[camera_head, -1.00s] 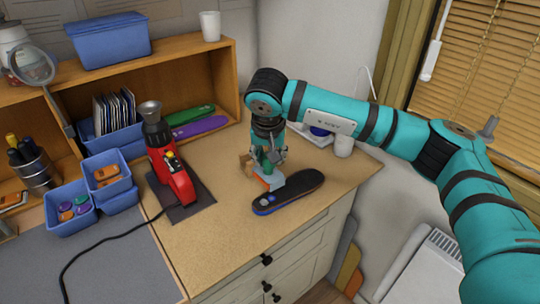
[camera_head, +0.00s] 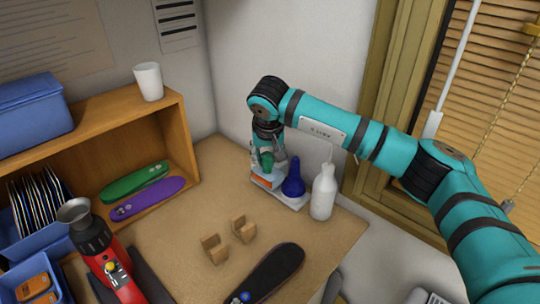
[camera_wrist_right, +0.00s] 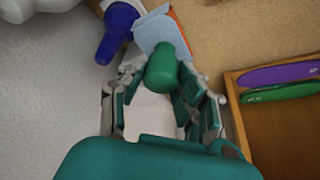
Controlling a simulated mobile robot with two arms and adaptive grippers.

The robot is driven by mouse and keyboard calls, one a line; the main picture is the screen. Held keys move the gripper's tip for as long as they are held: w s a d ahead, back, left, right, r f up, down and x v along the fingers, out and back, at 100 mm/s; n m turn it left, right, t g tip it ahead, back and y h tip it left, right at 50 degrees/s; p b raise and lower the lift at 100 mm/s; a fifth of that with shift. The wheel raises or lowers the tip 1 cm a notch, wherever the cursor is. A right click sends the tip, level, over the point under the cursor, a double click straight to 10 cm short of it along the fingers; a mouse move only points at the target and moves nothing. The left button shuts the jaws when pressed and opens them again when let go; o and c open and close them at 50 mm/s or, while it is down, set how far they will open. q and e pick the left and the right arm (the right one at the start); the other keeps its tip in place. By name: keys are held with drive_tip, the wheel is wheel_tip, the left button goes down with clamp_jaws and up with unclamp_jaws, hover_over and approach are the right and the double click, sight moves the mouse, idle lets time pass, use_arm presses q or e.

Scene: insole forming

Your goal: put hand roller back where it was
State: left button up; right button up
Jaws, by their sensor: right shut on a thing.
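My right gripper (camera_head: 264,160) points down at the back of the worktop and is shut on the hand roller (camera_wrist_right: 163,69). The roller's green handle sits between the fingers in the wrist view. A pale grey-blue and orange head shows beyond the handle; its orange part shows low under the gripper in the head view (camera_head: 263,182). The roller is at the left end of a white tray (camera_head: 292,201), beside a dark blue bottle (camera_head: 294,180). I cannot tell whether it touches the tray. My left gripper is not in view.
A white squeeze bottle (camera_head: 323,193) stands right of the blue one. Two small wooden blocks (camera_head: 215,249) and a dark insole (camera_head: 272,275) lie in front. A wooden shelf (camera_head: 178,135) with green and purple insoles is at left. The worktop between is clear.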

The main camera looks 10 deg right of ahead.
sight(268, 170)
drive_tip(key=shift+w+f, duration=0.15)
drive_tip(key=shift+f+b, duration=0.35)
drive_tip(key=shift+f, duration=0.4)
wheel_tip(268, 170, down, 3)
drive_tip(key=shift+f+b, duration=0.2)
drive_tip(key=shift+b, duration=0.8)
drive_tip(key=shift+f+b, duration=0.4)
drive_tip(key=shift+f, duration=0.35)
use_arm(q)
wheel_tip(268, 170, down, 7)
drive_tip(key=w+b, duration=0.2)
drive_tip(key=b, duration=0.2)
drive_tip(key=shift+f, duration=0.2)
use_arm(e)
drive_tip(key=shift+f, duration=2.8)
use_arm(q)
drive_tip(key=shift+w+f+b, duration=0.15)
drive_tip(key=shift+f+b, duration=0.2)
drive_tip(key=shift+b, duration=0.05)
use_arm(e)
drive_tip(key=shift+f, duration=0.35)
